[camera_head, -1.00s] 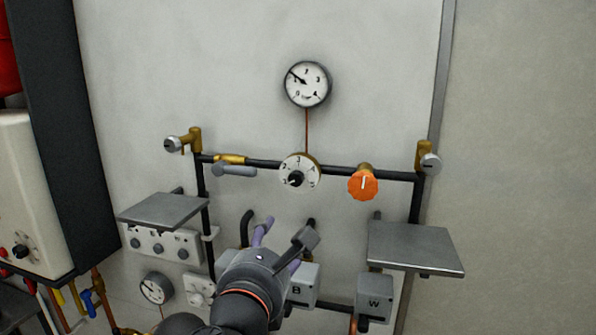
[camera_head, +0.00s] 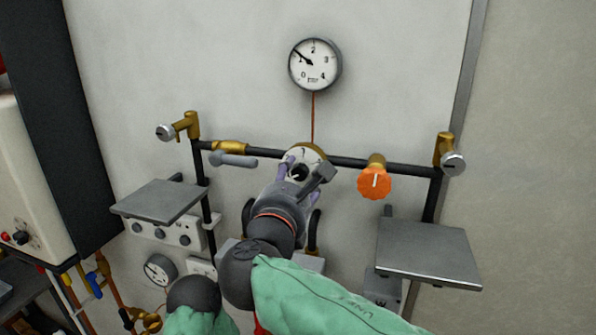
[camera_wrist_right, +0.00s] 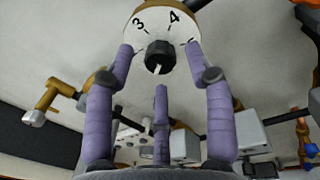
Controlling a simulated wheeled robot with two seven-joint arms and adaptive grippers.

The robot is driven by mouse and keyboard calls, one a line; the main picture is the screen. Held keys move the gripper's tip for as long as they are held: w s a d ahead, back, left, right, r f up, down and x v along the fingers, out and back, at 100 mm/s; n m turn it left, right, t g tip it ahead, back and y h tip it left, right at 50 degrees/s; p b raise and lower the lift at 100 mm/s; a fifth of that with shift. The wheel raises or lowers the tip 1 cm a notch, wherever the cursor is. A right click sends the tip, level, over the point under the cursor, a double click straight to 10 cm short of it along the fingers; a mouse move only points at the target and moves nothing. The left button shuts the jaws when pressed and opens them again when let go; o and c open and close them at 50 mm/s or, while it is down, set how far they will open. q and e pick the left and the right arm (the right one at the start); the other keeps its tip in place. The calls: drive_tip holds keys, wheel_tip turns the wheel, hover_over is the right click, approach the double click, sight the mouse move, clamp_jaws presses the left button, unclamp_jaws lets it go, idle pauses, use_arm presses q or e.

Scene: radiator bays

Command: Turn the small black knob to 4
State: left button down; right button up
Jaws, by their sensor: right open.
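The small black knob (camera_wrist_right: 158,57) sits at the centre of a white numbered dial (camera_wrist_right: 165,28) with a brass rim on the black pipe. In the right wrist view the digits 3 and 4 show above the knob, and its white pointer mark points downward in that picture. My right gripper (camera_head: 300,172) is in front of the dial and hides much of it in the head view. Its purple fingers (camera_wrist_right: 160,95) are spread open around the knob, and I see no contact with it. My left gripper is not in view.
An orange knob (camera_head: 374,183) is on the pipe to the right of the dial. A grey-handled brass valve (camera_head: 232,158) is to the left. A round gauge (camera_head: 315,65) hangs above. Grey shelves (camera_head: 160,200) and (camera_head: 428,252) jut out on both sides.

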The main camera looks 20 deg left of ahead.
drive_tip(key=shift+w, duration=0.9)
drive_tip(key=shift+s, duration=0.1)
drive_tip(key=shift+c, duration=0.3)
